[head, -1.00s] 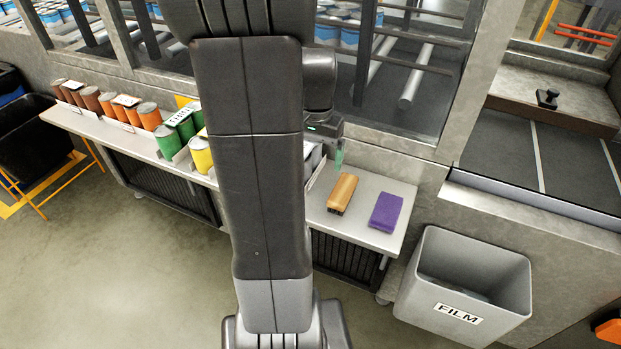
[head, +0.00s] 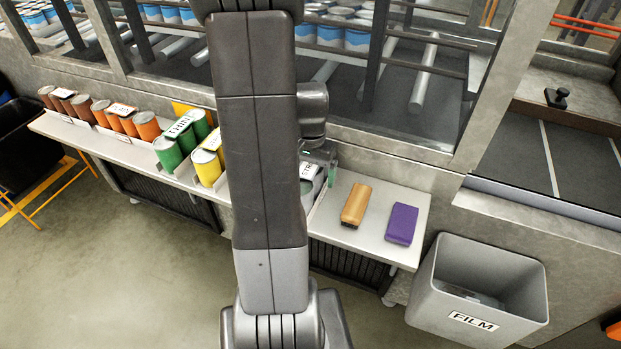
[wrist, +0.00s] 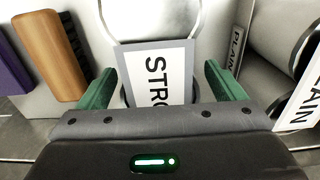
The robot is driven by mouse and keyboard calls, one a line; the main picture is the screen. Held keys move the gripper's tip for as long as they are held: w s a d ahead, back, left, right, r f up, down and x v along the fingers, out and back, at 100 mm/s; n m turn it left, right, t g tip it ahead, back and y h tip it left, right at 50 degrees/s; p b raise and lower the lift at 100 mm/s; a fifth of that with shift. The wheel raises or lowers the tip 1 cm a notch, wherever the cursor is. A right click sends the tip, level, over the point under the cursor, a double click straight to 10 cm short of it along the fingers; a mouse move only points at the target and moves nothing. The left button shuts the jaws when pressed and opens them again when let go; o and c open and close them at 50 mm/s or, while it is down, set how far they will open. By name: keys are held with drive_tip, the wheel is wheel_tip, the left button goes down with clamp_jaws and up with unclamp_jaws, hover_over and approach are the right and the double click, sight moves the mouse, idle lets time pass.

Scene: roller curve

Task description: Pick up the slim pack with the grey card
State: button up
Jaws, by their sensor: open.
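In the wrist view a white card with a grey border (wrist: 155,75), lettered "STRO" before it is cut off, lies between my fingers. Under it a pale, rounded pack shows only in part; my gripper body hides the rest. My gripper (wrist: 160,70) is open, with one green finger on each side of the card. I cannot tell whether the fingers touch anything. In the head view the card (head: 308,170) shows partly behind my arm, and a green fingertip (head: 332,176) shows just right of it.
Right of the card in the wrist view are grey cylinders with "PLAIN" cards (wrist: 236,48). A tan block (head: 355,204) and a purple block (head: 402,224) lie on the bench's right end. Green cans (head: 172,152) and yellow cans (head: 206,167) stand left. A FILM bin (head: 455,300) stands below right.

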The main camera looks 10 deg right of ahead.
drive_tip(key=c, duration=1.8)
drive_tip(key=shift+c, duration=0.2)
drive_tip(key=shift+r, duration=0.15)
